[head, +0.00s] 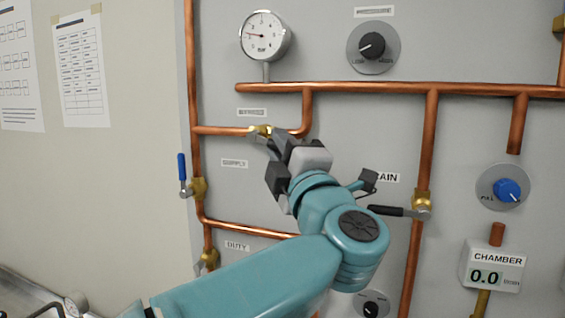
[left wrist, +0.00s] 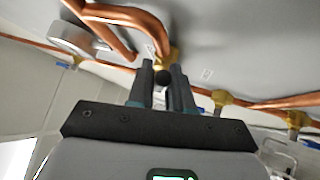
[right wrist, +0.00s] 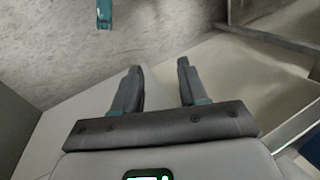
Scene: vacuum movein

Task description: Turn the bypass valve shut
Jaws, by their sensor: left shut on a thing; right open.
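The bypass valve (head: 260,130) is a brass body on the copper branch pipe under the "BYPASS" label in the head view. My left gripper (head: 268,139) is at it, and covers most of its handle. In the left wrist view the brass valve body (left wrist: 168,56) is just beyond the fingers. The dark handle (left wrist: 163,78), seen nearly end-on, sits between them, and the left gripper is shut on it. My right gripper (right wrist: 158,68) shows in the right wrist view, open and empty, away from the panel.
A gauge (head: 265,36) is above the bypass label. A blue-handled valve (head: 198,188) is to the left, and a black-handled drain valve (head: 421,205) to the right. Copper pipes (head: 350,88) cross the grey panel. My right gripper has free space around it.

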